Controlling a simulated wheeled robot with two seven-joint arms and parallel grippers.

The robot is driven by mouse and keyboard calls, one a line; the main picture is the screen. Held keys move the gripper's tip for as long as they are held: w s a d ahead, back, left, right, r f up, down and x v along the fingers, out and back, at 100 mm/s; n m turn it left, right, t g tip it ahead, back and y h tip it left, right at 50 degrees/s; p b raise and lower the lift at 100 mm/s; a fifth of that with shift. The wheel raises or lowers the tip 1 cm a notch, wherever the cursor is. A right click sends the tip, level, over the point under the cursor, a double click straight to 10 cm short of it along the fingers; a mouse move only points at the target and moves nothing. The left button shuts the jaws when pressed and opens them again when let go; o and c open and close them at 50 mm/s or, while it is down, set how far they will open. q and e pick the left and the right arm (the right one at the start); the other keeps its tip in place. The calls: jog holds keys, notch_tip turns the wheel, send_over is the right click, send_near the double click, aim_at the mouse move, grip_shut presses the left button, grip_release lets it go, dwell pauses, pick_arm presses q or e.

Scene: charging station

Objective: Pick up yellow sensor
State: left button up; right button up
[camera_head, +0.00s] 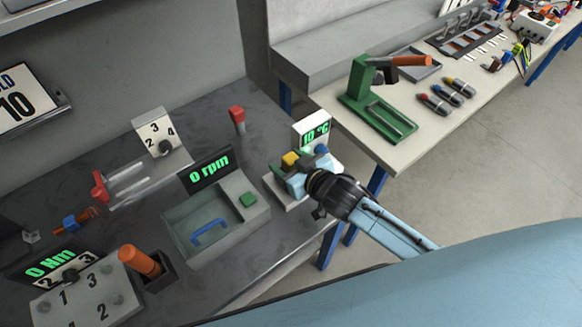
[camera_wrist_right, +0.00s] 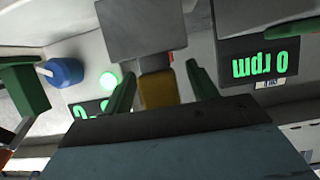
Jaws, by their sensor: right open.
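The yellow sensor (camera_head: 290,158) is a small yellow block at the temperature station, at the right end of the dark workbench. In the right wrist view the yellow block (camera_wrist_right: 158,91) shows below a grey block, between two green fingers. My right gripper (camera_head: 298,172) is at the sensor and partly hides it and its stand in the head view. In the wrist view my right gripper (camera_wrist_right: 161,84) is open, with gaps visible beside the yellow block. My left gripper is not in view.
A blue knob (camera_head: 321,150) and a "10 °C" display (camera_head: 314,131) stand close beside my right gripper. A grey tub with a blue handle (camera_head: 209,230) and a "0 rpm" display (camera_head: 208,170) are to the left. A red-topped post (camera_head: 238,115) stands behind.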

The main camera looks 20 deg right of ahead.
jog(key=shift+w+a+f, duration=0.15)
jog(key=shift+w+a, duration=0.05)
jog(key=shift+w, duration=0.25)
jog(key=c, duration=1.1)
